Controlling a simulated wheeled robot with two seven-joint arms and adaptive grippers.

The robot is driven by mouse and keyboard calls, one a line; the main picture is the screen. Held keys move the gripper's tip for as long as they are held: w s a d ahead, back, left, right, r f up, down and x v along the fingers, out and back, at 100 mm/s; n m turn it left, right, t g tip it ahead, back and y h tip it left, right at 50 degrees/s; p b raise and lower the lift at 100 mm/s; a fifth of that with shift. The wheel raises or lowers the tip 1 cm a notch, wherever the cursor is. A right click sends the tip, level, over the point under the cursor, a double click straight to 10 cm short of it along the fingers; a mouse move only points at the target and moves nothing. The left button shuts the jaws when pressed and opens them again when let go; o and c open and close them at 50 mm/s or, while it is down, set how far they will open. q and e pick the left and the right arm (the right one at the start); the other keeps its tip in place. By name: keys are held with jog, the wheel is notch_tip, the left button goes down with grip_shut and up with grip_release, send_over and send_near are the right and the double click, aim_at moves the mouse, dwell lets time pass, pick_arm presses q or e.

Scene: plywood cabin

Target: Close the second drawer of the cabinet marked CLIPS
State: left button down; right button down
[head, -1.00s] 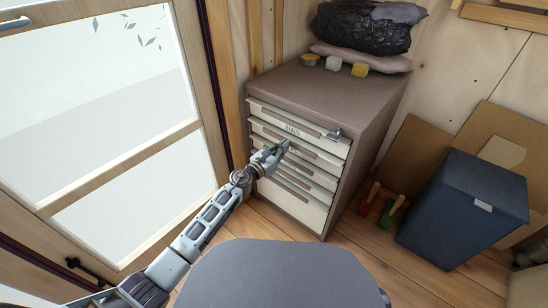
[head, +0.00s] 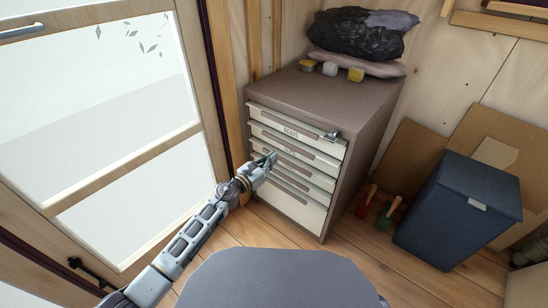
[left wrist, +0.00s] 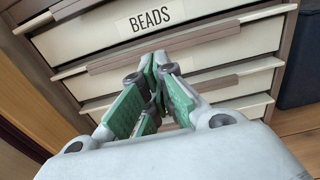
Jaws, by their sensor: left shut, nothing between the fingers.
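The cabinet (head: 352,120) is grey-brown with several cream drawers and stands against the back wall. In the left wrist view a drawer front carries the label BEADS (left wrist: 151,21); I read no CLIPS label. The drawer fronts below it (left wrist: 213,80) look nearly flush, with narrow lips and grey pull strips. Whether one stands slightly out I cannot tell. My left gripper (head: 269,160) is shut and empty, in front of the middle drawers, its tips pointing at the fronts. Its green-padded fingers (left wrist: 154,98) hide part of the lower fronts. My right gripper is not in view.
A small metal piece (head: 332,136) sits at the upper right of the drawer fronts. Black and grey bags (head: 358,35) and small containers (head: 330,69) lie on top. A blue bin (head: 462,205) stands right. A glazed door (head: 125,130) is at left.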

pick_arm(q)
jog(key=v, duration=0.7)
jog(key=shift+p, duration=0.3)
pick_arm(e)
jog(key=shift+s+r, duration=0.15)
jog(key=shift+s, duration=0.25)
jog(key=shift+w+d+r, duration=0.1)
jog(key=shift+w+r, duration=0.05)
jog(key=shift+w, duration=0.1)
